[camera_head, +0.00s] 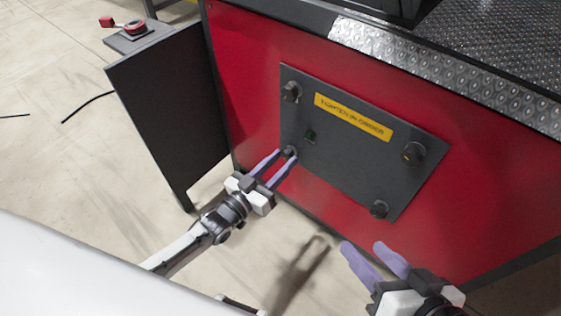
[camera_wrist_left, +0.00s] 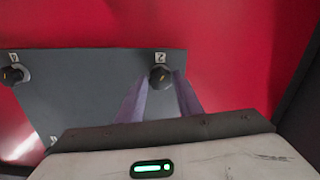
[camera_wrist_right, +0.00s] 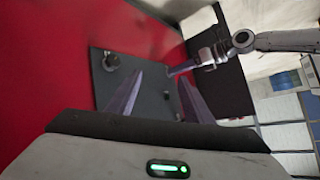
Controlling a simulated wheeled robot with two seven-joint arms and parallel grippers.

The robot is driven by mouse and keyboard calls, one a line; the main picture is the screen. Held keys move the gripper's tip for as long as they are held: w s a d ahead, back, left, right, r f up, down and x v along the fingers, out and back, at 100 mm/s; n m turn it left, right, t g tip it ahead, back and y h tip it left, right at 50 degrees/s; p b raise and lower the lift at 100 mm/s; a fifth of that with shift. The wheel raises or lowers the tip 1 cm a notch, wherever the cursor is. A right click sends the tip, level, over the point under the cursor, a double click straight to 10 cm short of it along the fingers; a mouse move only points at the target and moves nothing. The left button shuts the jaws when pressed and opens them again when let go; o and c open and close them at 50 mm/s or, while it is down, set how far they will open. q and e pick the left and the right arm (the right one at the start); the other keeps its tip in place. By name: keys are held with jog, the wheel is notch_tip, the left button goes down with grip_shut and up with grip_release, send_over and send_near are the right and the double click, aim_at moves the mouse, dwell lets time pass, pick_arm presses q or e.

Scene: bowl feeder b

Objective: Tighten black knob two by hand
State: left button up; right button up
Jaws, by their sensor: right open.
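Black knob two (camera_head: 290,152) is on the left lower part of the dark grey panel (camera_head: 345,165). In the left wrist view, this knob (camera_wrist_left: 160,77) lies between my finger tips, under a small label that looks like a 2. My left gripper (camera_head: 281,157) has its purple fingers on either side of the knob; I cannot tell whether they touch it. My right gripper (camera_head: 363,250) is open and empty, below and in front of the panel.
Other black knobs sit at the panel's upper left (camera_head: 291,92), right (camera_head: 413,153) and bottom (camera_head: 379,209). A yellow label (camera_head: 352,117) and a small green part (camera_head: 309,136) are on the panel. A dark side plate (camera_head: 165,110) stands left of the red cabinet (camera_head: 245,60).

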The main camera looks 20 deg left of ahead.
pick_arm(q)
jog(key=c, duration=0.6)
jog(key=shift+o, duration=0.2)
jog(key=shift+m, duration=0.3)
pick_arm(e)
jog(key=shift+r, duration=0.1)
